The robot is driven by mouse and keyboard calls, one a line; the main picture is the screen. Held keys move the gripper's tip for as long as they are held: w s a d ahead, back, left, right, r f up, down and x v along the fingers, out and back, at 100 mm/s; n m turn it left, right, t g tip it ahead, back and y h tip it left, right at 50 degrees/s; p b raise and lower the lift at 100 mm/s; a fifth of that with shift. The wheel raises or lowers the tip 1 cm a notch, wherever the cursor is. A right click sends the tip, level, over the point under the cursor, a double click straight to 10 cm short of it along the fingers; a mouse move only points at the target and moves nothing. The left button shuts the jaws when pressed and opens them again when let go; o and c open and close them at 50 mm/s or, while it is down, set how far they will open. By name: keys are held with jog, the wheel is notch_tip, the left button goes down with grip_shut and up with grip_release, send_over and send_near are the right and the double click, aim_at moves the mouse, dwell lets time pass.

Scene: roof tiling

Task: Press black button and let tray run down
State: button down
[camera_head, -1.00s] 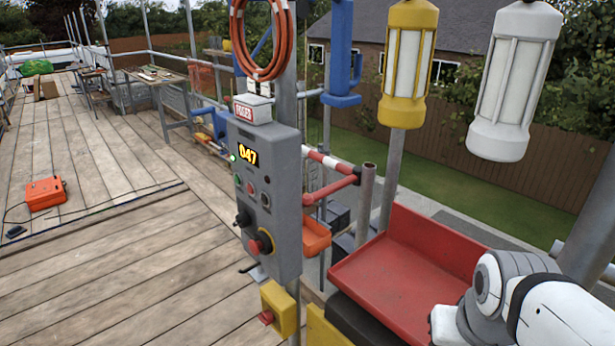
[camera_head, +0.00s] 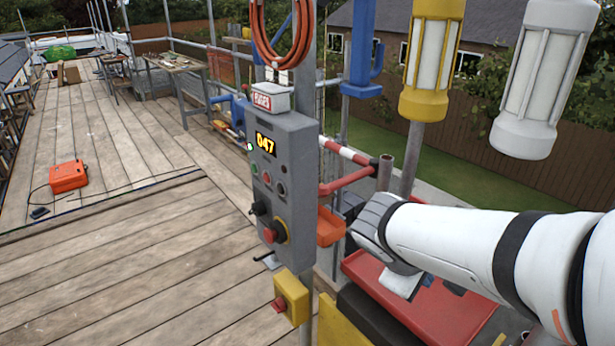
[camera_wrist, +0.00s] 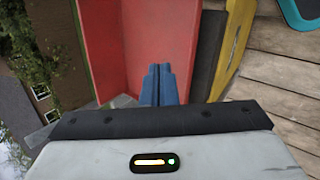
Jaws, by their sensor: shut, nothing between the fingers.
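The grey control box (camera_head: 291,170) hangs on a pole in the middle of the head view, with a lit 047 display. A black button or knob (camera_head: 258,208) sticks out low on its left edge; I cannot tell which. Beside it are a red knob (camera_head: 270,235) and several small buttons. The red tray (camera_head: 432,312) is right of the box, partly hidden by my arm, and shows in the wrist view (camera_wrist: 160,28). My gripper (camera_wrist: 157,72) has blue fingers closed together with nothing between them, over the tray.
A yellow box with a red button (camera_head: 291,297) sits below the control box. A red-and-white bar (camera_head: 345,158) and an orange bin (camera_head: 330,227) are close behind it. Yellow (camera_head: 432,60) and white (camera_head: 540,85) lamps hang at right. The plank deck (camera_head: 130,270) at left is mostly clear.

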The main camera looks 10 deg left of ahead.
jog(key=w+a+r+n+t, duration=0.2)
jog(key=w+a+n+t, duration=0.3)
jog(key=a, duration=0.4)
jog(key=n+t+y, duration=0.6)
jog(key=n+y, duration=0.1)
jog(key=n, duration=0.7)
send_near(280, 189)
jog(key=s+a+f, duration=0.1)
jog(key=a+f, duration=0.1)
jog(key=a, duration=0.7)
jog(key=shift+d+r, duration=0.2)
jog(key=w+d, duration=0.5)
jog(key=w, duration=0.2)
jog(key=shift+d+b, duration=0.25)
jog(key=shift+b, duration=0.15)
